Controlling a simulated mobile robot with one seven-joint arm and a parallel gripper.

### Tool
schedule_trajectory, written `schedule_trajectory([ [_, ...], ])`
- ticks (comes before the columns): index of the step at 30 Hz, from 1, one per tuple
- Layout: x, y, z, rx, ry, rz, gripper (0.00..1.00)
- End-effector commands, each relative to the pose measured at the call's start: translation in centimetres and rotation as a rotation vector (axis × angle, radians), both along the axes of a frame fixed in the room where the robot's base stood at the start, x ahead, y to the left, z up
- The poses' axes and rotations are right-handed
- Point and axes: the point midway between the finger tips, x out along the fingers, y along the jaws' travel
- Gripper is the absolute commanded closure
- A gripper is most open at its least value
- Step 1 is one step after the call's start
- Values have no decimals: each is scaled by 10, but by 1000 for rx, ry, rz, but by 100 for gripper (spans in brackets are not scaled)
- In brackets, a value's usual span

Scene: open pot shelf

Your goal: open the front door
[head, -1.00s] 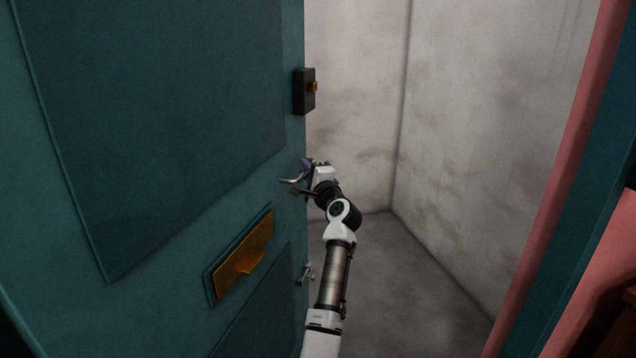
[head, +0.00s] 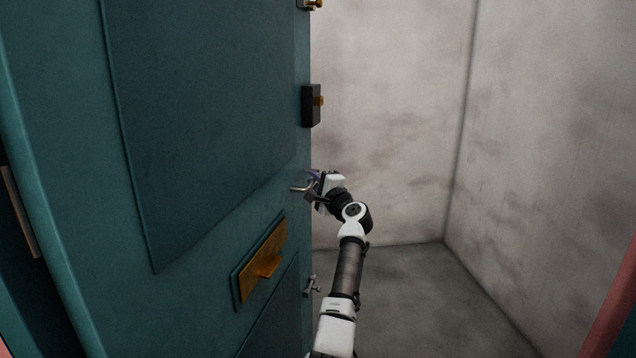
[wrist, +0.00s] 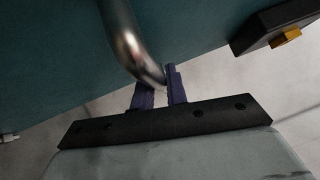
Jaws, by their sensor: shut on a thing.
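The teal front door (head: 210,120) stands ajar on the left of the head view, its free edge toward the middle. Its metal lever handle (head: 299,188) sticks out near that edge. The handle also shows as a bent metal bar in the wrist view (wrist: 128,45). My gripper (head: 314,183) is at the handle beside the door's edge. The small size in the head view hides the exact contact.
A black lock box (head: 308,106) with a brass knob is above the handle, a brass mail slot (head: 264,262) and a metal latch (head: 311,286) below. Beyond the door is a bare space with stained pale walls (head: 390,100) and clear grey floor (head: 410,285). A pink frame (head: 612,318) edges the right.

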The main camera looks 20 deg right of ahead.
Motion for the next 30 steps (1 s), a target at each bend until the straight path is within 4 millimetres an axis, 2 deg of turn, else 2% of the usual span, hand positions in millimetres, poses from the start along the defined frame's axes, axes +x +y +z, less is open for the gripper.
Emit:
schedule_trajectory([
  [4,0,-1,1,0,-1,-1,100],
  [5,0,-1,1,0,-1,-1,83],
  [9,0,0,1,0,-1,-1,65],
  [22,-6,-1,-1,-1,-1,0,64],
  [26,-19,-3,-3,-2,-2,-2,64],
  [30,-40,-6,-5,-1,-2,-1,64],
])
